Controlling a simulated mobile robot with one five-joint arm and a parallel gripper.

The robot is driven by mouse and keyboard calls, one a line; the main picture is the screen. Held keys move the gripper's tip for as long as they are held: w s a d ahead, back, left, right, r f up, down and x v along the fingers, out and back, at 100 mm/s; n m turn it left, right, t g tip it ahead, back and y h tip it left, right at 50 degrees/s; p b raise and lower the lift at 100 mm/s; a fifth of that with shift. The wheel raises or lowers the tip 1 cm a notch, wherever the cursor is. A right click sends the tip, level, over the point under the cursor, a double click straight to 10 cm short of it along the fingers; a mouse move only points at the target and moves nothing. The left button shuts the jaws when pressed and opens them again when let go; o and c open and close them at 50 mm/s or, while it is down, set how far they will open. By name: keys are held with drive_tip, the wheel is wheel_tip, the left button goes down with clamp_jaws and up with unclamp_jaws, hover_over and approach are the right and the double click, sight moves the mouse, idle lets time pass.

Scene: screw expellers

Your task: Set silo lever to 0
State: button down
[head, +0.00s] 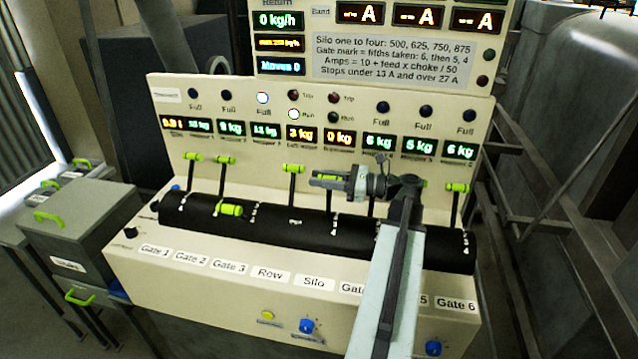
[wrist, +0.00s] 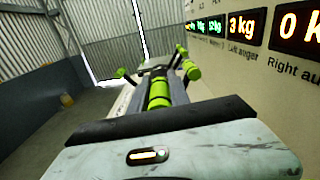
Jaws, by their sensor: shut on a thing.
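The silo lever (head: 329,201) stands in the black drum of the panel, above the Silo label (head: 314,283). Its stem is upright and its green handle is mostly covered by my gripper. My gripper (head: 322,181) comes in from the right and is shut on that handle. In the wrist view my gripper (wrist: 165,130) fills the lower part, and the held handle cannot be made out there. The marks on the drum by the silo lever are too small to read.
The row lever (head: 294,170) stands close to the left of my gripper. Gate 1 lever (head: 192,157) and Gate 2 lever (head: 221,160) stand up; Gate 3 lever (head: 230,210) is low. Gate 6 lever (head: 457,188) stands at right. Grey boxes (head: 80,225) stand at left.

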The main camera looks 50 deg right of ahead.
drive_tip(key=c, duration=1.2)
unclamp_jaws()
drive_tip(key=shift+c, duration=0.2)
drive_tip(key=shift+s, duration=0.1)
drive_tip(key=v, duration=0.7)
drive_tip(key=shift+s+d, duration=0.2)
drive_tip(key=shift+s, duration=0.1)
